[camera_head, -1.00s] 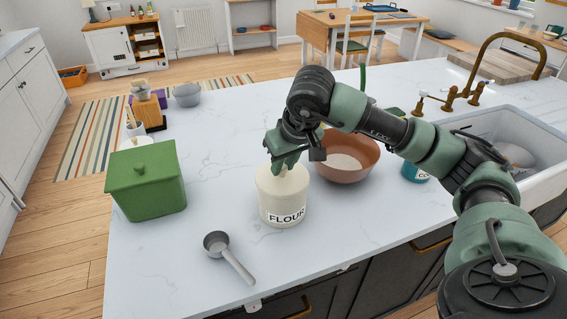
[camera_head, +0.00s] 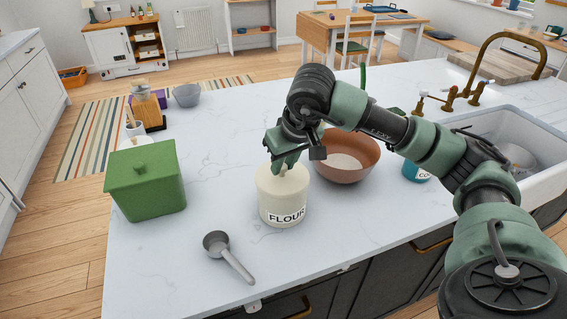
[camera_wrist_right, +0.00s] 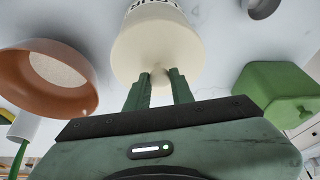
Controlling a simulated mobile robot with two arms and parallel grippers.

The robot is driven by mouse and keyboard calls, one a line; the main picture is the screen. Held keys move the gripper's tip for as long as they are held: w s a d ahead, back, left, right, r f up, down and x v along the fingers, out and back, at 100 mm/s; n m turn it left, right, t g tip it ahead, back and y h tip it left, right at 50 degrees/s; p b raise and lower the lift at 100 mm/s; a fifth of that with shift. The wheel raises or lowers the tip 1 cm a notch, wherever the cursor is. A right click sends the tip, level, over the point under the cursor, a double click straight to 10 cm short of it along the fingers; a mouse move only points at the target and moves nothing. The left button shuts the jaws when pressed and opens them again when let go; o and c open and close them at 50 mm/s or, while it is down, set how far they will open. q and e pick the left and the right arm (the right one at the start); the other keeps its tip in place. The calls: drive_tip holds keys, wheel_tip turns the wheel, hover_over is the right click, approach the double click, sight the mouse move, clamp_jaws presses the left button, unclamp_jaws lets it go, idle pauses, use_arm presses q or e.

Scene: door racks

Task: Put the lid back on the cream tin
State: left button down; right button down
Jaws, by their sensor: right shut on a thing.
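The cream tin (camera_head: 283,208) with the FLOUR label stands upright on the counter. Its cream lid (camera_head: 270,178) shows on top of the tin, and in the wrist view the lid (camera_wrist_right: 145,52) faces the camera. My right gripper (camera_head: 287,168) is directly above the lid, pointing down. In the wrist view my right gripper (camera_wrist_right: 158,78) has its two green fingers shut on the lid's knob. The lid looks level and lined up with the tin; I cannot make out a gap between them. My left gripper is not in view.
A terracotta bowl (camera_head: 347,168) stands close to the tin's right. A green lidded box (camera_head: 147,183) stands to the left, a grey scoop (camera_head: 228,256) lies in front. A teal canister (camera_head: 415,172) and the sink (camera_head: 500,135) are at right. The counter between box and tin is clear.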

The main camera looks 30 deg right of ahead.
drive_tip(key=shift+f+b, duration=0.2)
drive_tip(key=shift+b, duration=0.25)
idle(1.2)
idle(0.4)
drive_tip(key=c, duration=0.7)
unclamp_jaws()
drive_tip(key=shift+o, duration=0.2)
drive_tip(key=shift+r, duration=0.1)
drive_tip(key=shift+r+p, duration=2.35)
drive_tip(key=shift+r, duration=1.1)
clamp_jaws()
